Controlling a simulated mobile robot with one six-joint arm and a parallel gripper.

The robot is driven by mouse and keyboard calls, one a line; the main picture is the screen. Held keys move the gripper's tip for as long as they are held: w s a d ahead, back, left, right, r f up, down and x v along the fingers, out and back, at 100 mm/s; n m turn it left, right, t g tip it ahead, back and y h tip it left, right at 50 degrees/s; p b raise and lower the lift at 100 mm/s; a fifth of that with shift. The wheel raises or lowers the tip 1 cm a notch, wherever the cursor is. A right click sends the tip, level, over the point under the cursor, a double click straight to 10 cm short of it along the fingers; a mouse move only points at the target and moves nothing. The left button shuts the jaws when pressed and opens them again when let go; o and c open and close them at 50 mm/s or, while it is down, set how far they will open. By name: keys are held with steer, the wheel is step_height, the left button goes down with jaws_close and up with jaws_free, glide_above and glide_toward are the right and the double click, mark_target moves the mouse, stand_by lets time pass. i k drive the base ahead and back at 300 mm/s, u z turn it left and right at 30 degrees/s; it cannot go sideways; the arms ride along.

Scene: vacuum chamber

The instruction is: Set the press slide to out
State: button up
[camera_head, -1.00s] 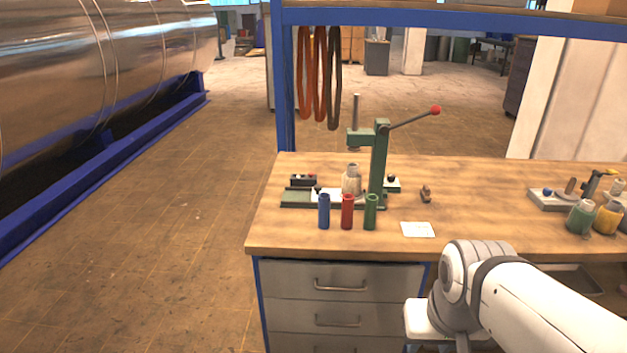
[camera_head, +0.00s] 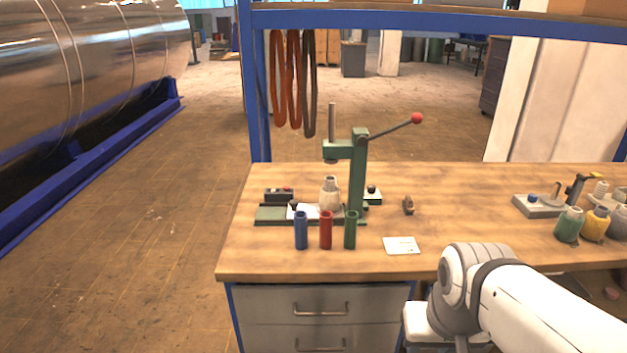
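A green arbor press (camera_head: 358,175) stands on the wooden workbench, with a steel ram and a lever ending in a red knob (camera_head: 417,118). At its foot is a low green base (camera_head: 270,215) with a pale plate (camera_head: 302,211) and a small black knob (camera_head: 294,204), which look like the press slide. A beige bottle-shaped part (camera_head: 330,194) stands at the slide, below the ram. I cannot tell for sure whether the slide is in or out. My white arm is at the lower right, in front of the bench. My gripper is not visible.
Blue (camera_head: 301,231), red (camera_head: 326,230) and green (camera_head: 350,230) cylinders stand in front of the press base. A white card (camera_head: 401,245) lies to their right. Several bottles, among them a green one (camera_head: 569,225), stand farther right. A blue frame post (camera_head: 253,90) rises at the bench's back left.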

mark_target(312, 209)
steer(key=i, duration=1.1)
steer(key=u, duration=0.05)
